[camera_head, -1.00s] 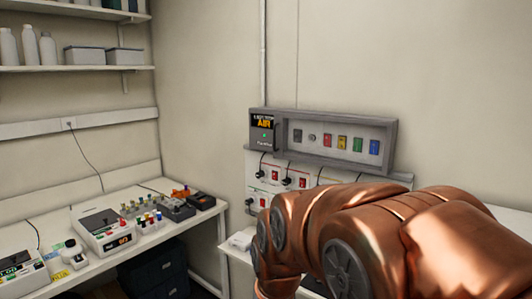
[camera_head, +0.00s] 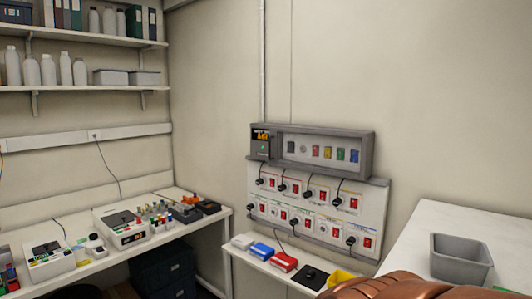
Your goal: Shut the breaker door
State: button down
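A grey breaker box (camera_head: 368,156) is mounted on the wall at the centre of the view. Its long recessed front shows a row of small coloured switches, and a dark unit with a lit display (camera_head: 261,143) sits at its left end. I cannot tell a separate door from the box's frame, nor whether a clear cover is open or shut. My gripper is out of view. Only a copper-coloured part of my arm shows at the bottom right, well below the box.
A socket panel (camera_head: 378,195) with red switches and plugged black cables is below the box. A narrow shelf (camera_head: 240,255) holds small coloured boxes. A grey bin (camera_head: 461,259) stands on the right table (camera_head: 490,235). A bench (camera_head: 185,232) with instruments is at left.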

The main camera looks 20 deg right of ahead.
aim_at(273, 141)
jog(key=u, duration=0.5)
jog(key=i, duration=1.15)
jog(key=u, duration=0.4)
